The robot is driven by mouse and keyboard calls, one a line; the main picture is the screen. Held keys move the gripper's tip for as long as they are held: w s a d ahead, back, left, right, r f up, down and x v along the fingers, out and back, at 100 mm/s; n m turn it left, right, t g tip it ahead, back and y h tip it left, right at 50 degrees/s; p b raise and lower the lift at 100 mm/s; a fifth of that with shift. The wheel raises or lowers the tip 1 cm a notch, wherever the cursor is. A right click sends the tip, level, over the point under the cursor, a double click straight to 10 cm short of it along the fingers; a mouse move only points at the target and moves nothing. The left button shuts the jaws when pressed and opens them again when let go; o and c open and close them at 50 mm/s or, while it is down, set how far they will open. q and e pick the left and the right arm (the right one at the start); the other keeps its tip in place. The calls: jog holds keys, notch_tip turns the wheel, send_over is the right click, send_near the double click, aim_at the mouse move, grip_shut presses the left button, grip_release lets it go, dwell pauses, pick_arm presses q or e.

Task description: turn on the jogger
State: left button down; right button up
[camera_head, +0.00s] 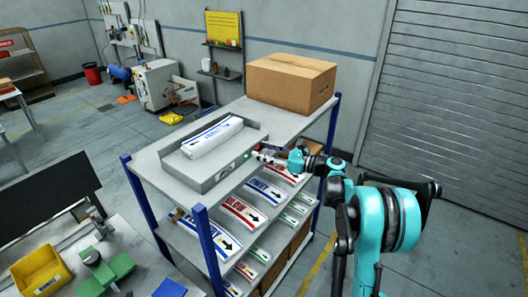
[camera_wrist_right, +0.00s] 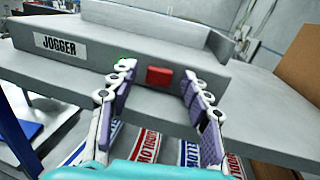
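The jogger (camera_head: 205,183) is a grey open tray unit on top of the shelf rack, with a stack of printed labels (camera_head: 212,136) lying in it. In the right wrist view its front wall (camera_wrist_right: 85,62) carries a JOGGER plate (camera_wrist_right: 61,46) and a red square button (camera_wrist_right: 159,76). A small green spot (camera_wrist_right: 123,61) shows left of the button, partly hidden by a finger. My right gripper (camera_wrist_right: 158,70) is open and empty, its fingers either side of the red button in the picture. Whether it touches the wall cannot be told. My left gripper is not in view.
A cardboard box (camera_head: 291,82) stands at the back of the rack's top shelf. Label stacks (camera_head: 243,213) fill the lower shelves. A blue post (camera_head: 208,247) rises at the near corner. A yellow bin (camera_head: 40,272) sits on the bench at lower left.

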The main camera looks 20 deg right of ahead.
jog(key=v, duration=1.2)
jog(key=shift+a, duration=0.1)
jog(key=s+a+f+n+g+h+b, duration=0.45)
jog(key=s+a+f+n+b, duration=0.45)
jog(key=a, duration=0.5)
jog(key=s+d+f+n+h+b, duration=0.1)
jog(key=s+f+n+h+b, duration=0.7)
jog(key=s+f+n, duration=0.9)
jog(key=s+h, duration=0.1)
jog(key=s, duration=0.3)
jog(key=shift+f, duration=0.35)
